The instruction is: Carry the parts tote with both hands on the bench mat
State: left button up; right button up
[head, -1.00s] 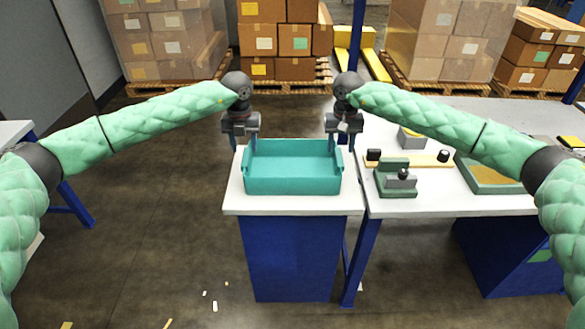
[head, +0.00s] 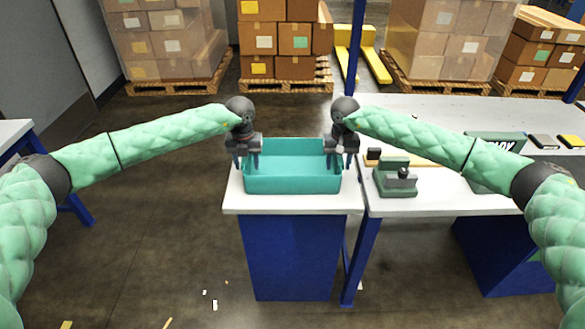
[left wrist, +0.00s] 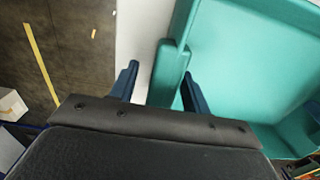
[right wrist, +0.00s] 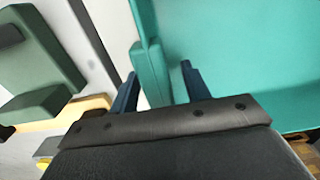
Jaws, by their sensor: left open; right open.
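The teal open-topped parts tote (head: 292,183) sits level on a small white-topped stand and looks empty. My left gripper (head: 246,164) is open at its left wall, and in the left wrist view (left wrist: 160,75) one finger is outside the wall and the other inside. My right gripper (head: 340,164) is open at the right wall, and the right wrist view (right wrist: 158,75) likewise shows a finger on each side. I cannot tell whether the fingers touch the tote. A dark green piece with white lettering (head: 497,140) lies on the bench, partly hidden by my right arm; I cannot tell if it is the mat.
The stand (head: 290,207) has a blue base and adjoins the white bench (head: 440,206) on the right. A green fixture (head: 395,180) stands at the bench's near left. Stacked cartons (head: 295,40) are beyond.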

pick_arm(q)
grip_shut()
pick_arm(e)
grip_shut()
pick_arm(q)
jog(key=shift+r, duration=0.1)
pick_arm(e)
jog(key=shift+r, duration=0.1)
